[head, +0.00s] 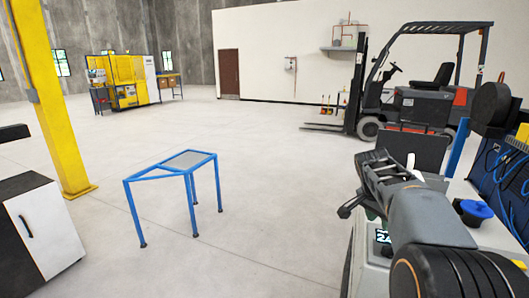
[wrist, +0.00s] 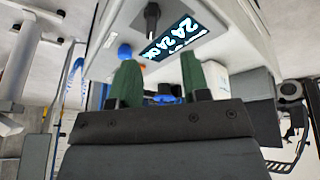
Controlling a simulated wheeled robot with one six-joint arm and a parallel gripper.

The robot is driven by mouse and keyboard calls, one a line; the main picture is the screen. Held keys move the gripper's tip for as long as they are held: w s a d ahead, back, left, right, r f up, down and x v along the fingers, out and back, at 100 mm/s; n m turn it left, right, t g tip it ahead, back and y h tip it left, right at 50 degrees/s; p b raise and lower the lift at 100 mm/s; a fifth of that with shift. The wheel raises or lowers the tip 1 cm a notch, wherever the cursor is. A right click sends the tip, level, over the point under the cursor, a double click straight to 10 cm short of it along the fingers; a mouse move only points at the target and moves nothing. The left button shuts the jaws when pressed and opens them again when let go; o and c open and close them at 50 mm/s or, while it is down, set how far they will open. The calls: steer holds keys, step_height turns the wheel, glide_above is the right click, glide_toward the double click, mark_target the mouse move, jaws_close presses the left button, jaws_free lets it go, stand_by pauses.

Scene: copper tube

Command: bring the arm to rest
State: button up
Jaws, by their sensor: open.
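My gripper (wrist: 160,82) shows in the wrist view with its two green fingers apart and nothing between them. In the head view my arm (head: 430,215) is folded at the lower right, and the gripper end is turned down and mostly hidden behind the dark wrist. The fingers appear above a pale housing with a lit display (wrist: 172,38); I cannot tell whether this housing is part of my own body. No copper tube shows in either view.
A blue-framed stand (head: 187,160) with a grey top stands on open floor. A yellow column (head: 52,100) and a black-and-white cabinet (head: 40,225) are at left. A forklift (head: 410,100) is at back right, a yellow machine (head: 125,80) at back left.

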steer(key=s+a+f+n+t+y+p, duration=0.2)
steer(key=s+a+f+n+y+p, duration=0.2)
steer(key=s+a+n, duration=0.9)
steer(key=shift+s+a+f+n+t+p, duration=0.15)
steer(key=shift+s+a+n+t+p, duration=0.4)
steer(key=shift+s+a, duration=1.85)
steer(key=shift+s+d+m, duration=0.2)
steer(key=shift+d+m, duration=0.05)
